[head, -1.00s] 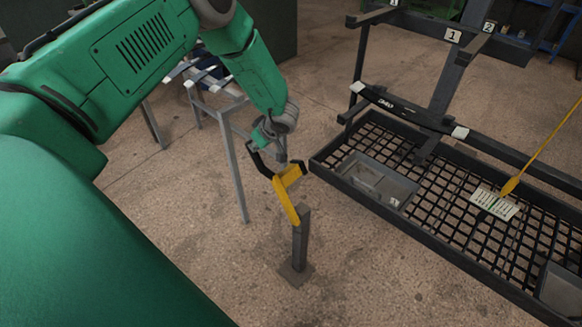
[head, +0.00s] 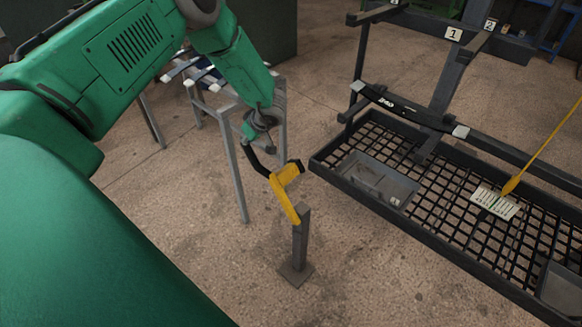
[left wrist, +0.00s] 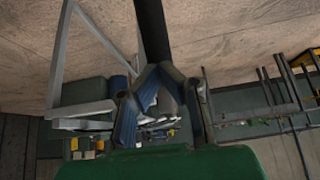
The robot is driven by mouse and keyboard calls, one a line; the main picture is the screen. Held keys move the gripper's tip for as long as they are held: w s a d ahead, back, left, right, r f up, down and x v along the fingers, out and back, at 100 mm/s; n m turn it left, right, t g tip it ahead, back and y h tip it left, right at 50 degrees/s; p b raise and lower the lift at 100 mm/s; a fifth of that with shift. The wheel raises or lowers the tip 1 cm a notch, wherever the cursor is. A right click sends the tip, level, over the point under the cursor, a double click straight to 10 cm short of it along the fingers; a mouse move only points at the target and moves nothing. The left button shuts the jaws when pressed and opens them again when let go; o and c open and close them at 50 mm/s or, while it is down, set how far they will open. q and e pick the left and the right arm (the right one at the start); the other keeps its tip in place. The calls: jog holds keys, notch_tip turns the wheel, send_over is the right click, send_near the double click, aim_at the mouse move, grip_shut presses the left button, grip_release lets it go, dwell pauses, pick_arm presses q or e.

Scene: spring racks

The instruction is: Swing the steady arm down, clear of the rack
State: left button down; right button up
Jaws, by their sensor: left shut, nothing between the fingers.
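The steady arm (head: 284,190) is a yellow bent bar with a black end, on top of a short dark post (head: 300,245) standing on the floor. A black bar runs from its yellow part up and left to my left gripper (head: 250,138). The gripper is shut and empty, at the upper end of that black bar; whether they touch I cannot tell. The left wrist view shows the fingers (left wrist: 162,72) with a dark bar just beyond them. The steady arm's yellow part lies just left of the rack (head: 335,182), with a small gap in the picture. My right gripper is not in view.
The rack has a mesh base with a grey tray (head: 378,184), a white label card (head: 495,203) and uprights with numbered tags. A yellow rod (head: 545,145) reaches the card. A grey stand (head: 236,165) is behind my left arm. The floor in front is clear.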

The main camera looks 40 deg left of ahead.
pick_arm(q)
jog(key=shift+w+a+b, duration=0.15)
jog(key=shift+a+b, duration=0.2)
jog(key=shift+a, duration=1.85)
jog(key=shift+s+d+p, duration=0.2)
jog(key=shift+d+p, duration=0.4)
jog(key=shift+d, duration=2.4)
jog(key=shift+f, duration=0.1)
